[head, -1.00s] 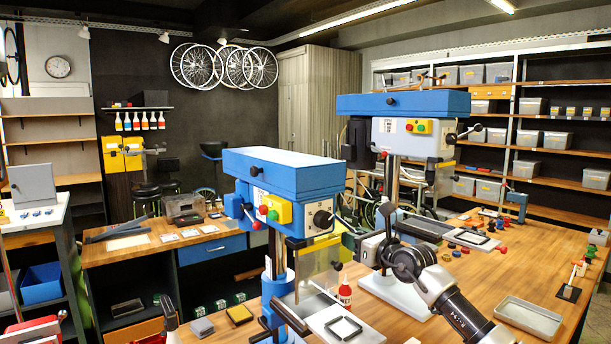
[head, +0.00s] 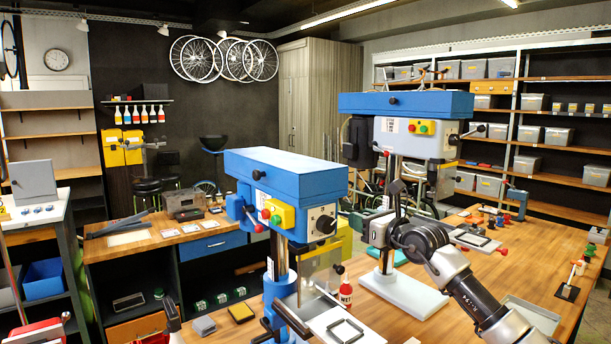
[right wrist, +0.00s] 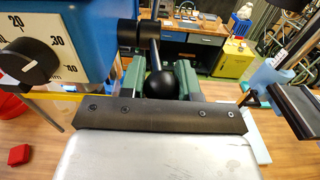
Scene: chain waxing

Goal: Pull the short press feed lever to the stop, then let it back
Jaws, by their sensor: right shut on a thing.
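The short press (head: 285,178) is the nearer blue drill press, with a yellow switch box and a black dial knob on its right side. Its feed lever is a thin grey rod with a black ball (right wrist: 161,85), clear in the right wrist view, running up to a dark hub (right wrist: 130,34) beside the blue housing. My right gripper (right wrist: 160,82) has its green fingers on both sides of the ball and is shut on it. In the head view my right gripper (head: 378,231) is just right of the press head, and the lever is hard to make out.
A taller blue-topped press (head: 405,105) stands close behind my right gripper. A metal tray (head: 535,313) lies at the right, partly behind my arm. The wooden bench (head: 490,275) is clear around its middle.

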